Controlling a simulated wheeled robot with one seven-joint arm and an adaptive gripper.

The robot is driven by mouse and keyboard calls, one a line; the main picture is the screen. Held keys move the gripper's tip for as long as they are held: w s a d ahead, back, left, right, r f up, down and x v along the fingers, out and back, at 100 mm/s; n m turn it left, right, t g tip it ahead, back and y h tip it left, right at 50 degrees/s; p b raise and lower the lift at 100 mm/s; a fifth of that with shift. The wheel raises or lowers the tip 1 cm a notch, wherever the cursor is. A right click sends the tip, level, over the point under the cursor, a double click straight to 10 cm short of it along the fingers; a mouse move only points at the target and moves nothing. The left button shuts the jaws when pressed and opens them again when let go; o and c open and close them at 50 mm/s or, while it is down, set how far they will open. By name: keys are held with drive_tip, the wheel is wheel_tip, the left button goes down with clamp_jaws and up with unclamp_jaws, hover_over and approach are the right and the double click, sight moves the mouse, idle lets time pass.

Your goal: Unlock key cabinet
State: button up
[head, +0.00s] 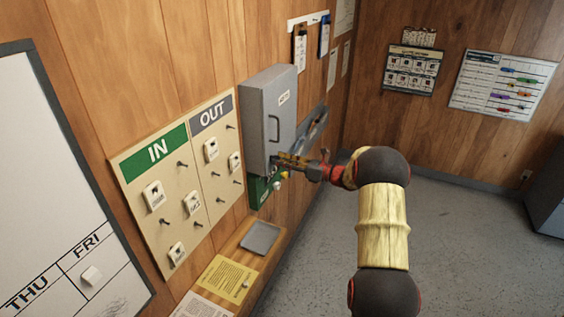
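The grey key cabinet (268,117) hangs on the wood-panelled wall, left of the middle of the head view. Its door looks shut, with a dark handle (274,130) and a small label on the front. My gripper (284,160) is at the lower part of the cabinet front, reaching in from the right. Its fingers are small and partly merge with what is behind them, so I cannot tell whether they are open or shut, or touching the cabinet. The cabinet's lock and any key are not discernible; the gripper covers that area.
An IN/OUT board (178,184) with tags on pegs hangs left of the cabinet. Below is a wooden shelf (238,239) with a grey tray (260,238) and papers. A green item (260,190) sits under the cabinet. A whiteboard (50,190) is far left.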

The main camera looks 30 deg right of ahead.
clamp_jaws()
drive_tip(key=shift+n+b, duration=0.3)
drive_tip(key=shift+b, duration=0.05)
drive_tip(key=n+b, duration=0.8)
drive_tip(key=b, duration=0.2)
drive_tip(key=n+b, duration=0.9)
drive_tip(key=b, duration=0.1)
drive_tip(key=shift+s+a+f, duration=0.1)
drive_tip(key=shift+f, duration=0.05)
drive_tip(key=shift+n, duration=0.3)
drive_tip(key=shift+o, duration=1.5)
unclamp_jaws()
